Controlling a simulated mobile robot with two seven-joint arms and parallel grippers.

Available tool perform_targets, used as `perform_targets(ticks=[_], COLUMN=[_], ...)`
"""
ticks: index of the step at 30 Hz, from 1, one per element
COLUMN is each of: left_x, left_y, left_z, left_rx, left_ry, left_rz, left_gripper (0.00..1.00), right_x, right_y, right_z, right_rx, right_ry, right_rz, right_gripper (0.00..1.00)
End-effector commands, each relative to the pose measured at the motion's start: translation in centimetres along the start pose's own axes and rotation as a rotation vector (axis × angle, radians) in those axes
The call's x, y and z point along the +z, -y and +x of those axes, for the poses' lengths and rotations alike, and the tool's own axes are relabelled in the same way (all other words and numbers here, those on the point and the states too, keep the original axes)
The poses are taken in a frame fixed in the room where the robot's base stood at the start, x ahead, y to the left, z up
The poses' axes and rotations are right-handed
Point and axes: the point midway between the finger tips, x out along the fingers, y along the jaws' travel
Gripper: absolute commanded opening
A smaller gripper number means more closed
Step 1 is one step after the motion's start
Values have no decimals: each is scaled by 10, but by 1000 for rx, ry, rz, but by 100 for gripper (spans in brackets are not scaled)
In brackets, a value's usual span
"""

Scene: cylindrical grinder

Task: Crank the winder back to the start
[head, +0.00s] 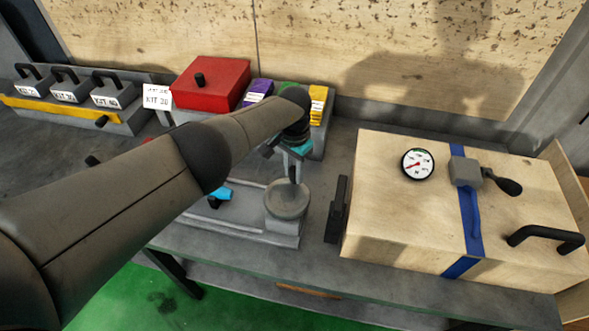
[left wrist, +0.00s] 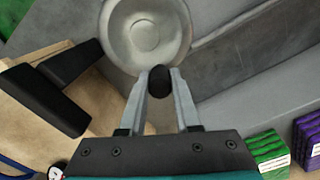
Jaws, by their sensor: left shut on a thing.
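A grey bench device with a round dished disc (head: 288,203) stands at the middle front of the bench. The disc also shows at the top of the left wrist view (left wrist: 145,32). My left gripper (head: 293,168) reaches down from above, just behind the disc. In the left wrist view, its two fingers (left wrist: 160,90) are shut on a dark rounded knob (left wrist: 159,80). What carries the knob is hidden below the gripper. My left arm covers part of the device's left side. My right gripper is not in view.
A wooden case (head: 385,215) with a blue strap (head: 468,215), a dial gauge (head: 418,164) and a black-handled crank (head: 508,186) stands to the right. A red box (head: 212,85) and purple and yellow packs (head: 317,104) are behind. Grey kit boxes (head: 115,95) stand far left.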

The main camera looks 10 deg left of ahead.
Motion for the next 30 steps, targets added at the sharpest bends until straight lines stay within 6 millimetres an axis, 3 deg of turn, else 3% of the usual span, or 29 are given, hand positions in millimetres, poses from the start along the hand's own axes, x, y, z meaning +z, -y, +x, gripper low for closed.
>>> perform_targets(ticks=[6, 7, 14, 23, 30], left_x=[-1, -1, 0, 0, 0], left_y=[1, 1, 0, 0, 0], left_z=[-1, -1, -1, -2, -22], left_rx=[-2, -2, -1, 0, 0], left_ry=[-2, -2, -1, -1, 0], left_rz=[1, 1, 1, 1, 1], left_gripper=[0, 34, 60, 61, 61], right_x=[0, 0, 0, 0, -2], right_y=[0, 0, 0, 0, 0], right_z=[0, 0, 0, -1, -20], right_rx=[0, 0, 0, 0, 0], right_ry=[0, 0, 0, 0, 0], right_rz=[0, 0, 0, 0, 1], right_gripper=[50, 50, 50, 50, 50])
